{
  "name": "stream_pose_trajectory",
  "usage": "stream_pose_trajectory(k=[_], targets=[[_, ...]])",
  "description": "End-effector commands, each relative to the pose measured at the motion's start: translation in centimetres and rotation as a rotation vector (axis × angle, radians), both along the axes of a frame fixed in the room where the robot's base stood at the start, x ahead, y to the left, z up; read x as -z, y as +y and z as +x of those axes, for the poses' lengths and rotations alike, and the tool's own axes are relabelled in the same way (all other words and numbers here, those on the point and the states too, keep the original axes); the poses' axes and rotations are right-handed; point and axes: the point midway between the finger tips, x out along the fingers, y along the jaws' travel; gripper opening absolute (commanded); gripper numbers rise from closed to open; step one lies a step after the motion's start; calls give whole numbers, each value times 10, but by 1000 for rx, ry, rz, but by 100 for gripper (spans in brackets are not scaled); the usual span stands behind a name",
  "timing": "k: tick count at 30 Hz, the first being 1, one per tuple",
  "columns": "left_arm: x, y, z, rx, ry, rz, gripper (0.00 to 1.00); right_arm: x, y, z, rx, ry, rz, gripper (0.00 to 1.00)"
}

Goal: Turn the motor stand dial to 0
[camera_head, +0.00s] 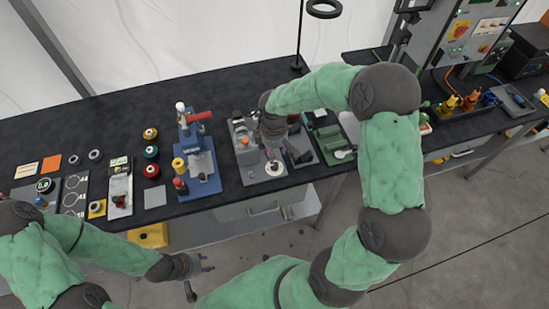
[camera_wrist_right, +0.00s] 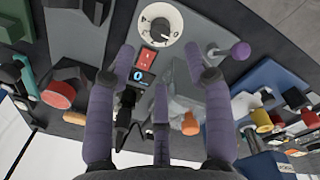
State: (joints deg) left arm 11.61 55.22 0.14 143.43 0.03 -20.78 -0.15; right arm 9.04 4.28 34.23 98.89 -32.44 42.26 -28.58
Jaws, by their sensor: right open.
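The motor stand (camera_head: 251,177) is a grey unit on the black bench, below my right gripper. The dial's setting is too small to read surely. My right gripper (camera_wrist_right: 160,75) has purple fingers spread apart and empty; they point toward the dial without visibly holding it. It also shows in the head view (camera_head: 271,155), just above the dial. My left gripper (camera_head: 207,263) is open and empty, in front of the bench.
A blue press (camera_head: 197,165) stands left; a green tray (camera_head: 333,142) lies right.

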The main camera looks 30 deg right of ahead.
Motion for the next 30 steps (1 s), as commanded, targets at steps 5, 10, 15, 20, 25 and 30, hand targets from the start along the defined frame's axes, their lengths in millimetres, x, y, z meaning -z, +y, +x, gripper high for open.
stream_pose_trajectory(k=[5,10,15,20,25,30], targets=[[0,0,0,0,0,0,40,-23,1,0,-1,-3,0,52],[0,0,0,0,0,0,40,-31,1,-1,-1,1,1,52],[0,0,0,0,0,0,40,-32,1,-1,-1,1,1,52],[0,0,0,0,0,0,40,-32,1,-1,-1,1,1,52],[0,0,0,0,0,0,40,-32,1,-1,-1,1,1,52],[0,0,0,0,0,0,40,-32,1,-1,-1,1,0,52]])
